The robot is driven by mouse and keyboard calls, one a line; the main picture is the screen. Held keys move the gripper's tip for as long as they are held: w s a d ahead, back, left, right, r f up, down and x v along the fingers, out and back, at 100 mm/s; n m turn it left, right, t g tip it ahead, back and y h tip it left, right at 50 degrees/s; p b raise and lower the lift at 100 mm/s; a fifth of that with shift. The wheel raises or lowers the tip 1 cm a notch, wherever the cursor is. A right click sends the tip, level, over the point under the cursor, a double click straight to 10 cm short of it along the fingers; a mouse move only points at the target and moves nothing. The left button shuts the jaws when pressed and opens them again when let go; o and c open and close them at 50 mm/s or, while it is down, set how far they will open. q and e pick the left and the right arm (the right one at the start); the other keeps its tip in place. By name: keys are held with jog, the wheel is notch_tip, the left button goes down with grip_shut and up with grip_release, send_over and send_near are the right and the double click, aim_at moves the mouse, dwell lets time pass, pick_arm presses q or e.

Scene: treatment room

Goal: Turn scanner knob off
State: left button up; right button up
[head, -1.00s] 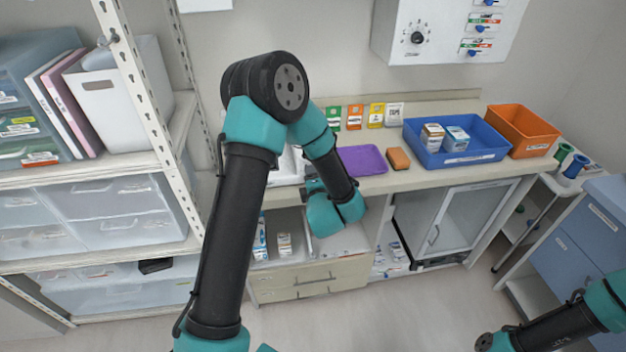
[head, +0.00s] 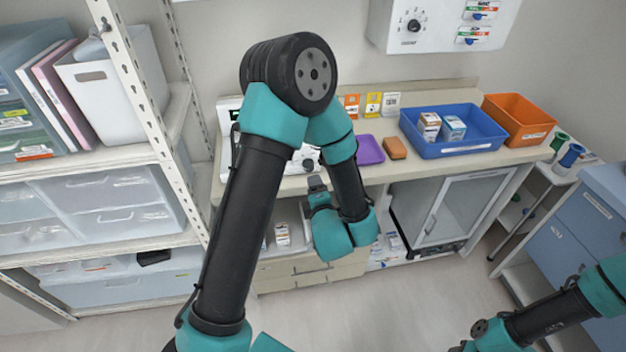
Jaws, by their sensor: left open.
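A white device (head: 298,160) stands on the counter, mostly hidden behind my left arm. A round knob (head: 309,164) shows on its front, partly covered by the arm. A white wall panel (head: 442,30) at the top carries a black knob (head: 413,25) with marks around it. I cannot read which of the two is labelled as the scanner's. My left gripper (head: 316,183) is open, just below and in front of the counter device's knob; its fingertips are small and touch cannot be told. My right gripper is not in view.
A purple tray (head: 369,150), an orange-brown sponge (head: 395,148), a blue bin (head: 470,149) with boxes and an orange bin (head: 518,120) are on the counter. An open cabinet door (head: 468,210) is below. A shelf rack (head: 150,120) stands close left.

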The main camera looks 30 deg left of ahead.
pick_arm(q)
jog(key=f+v, duration=0.1)
jog(key=v, duration=0.5)
jog(key=shift+s+d+r, duration=0.3)
jog(key=shift+s+r, duration=0.05)
jog(key=shift+r, duration=0.2)
notch_tip(320, 180, down, 17)
jog(key=m+g+h, duration=0.4)
jog(key=m+h, duration=0.5)
jog(key=m, duration=0.4)
jog(key=s+d+f+m+g+h, duration=0.1)
jog(key=s+f+m+g+h, duration=0.4)
jog(key=m, duration=0.7)
jog(key=s+f+g, duration=0.2)
jog(key=s+f, duration=0.1)
jog(key=f, duration=0.1)
jog(key=shift+s+d+m+g+h, duration=0.3)
jog(key=shift+s+d+m+g, duration=0.05)
jog(key=shift+m+g, duration=0.05)
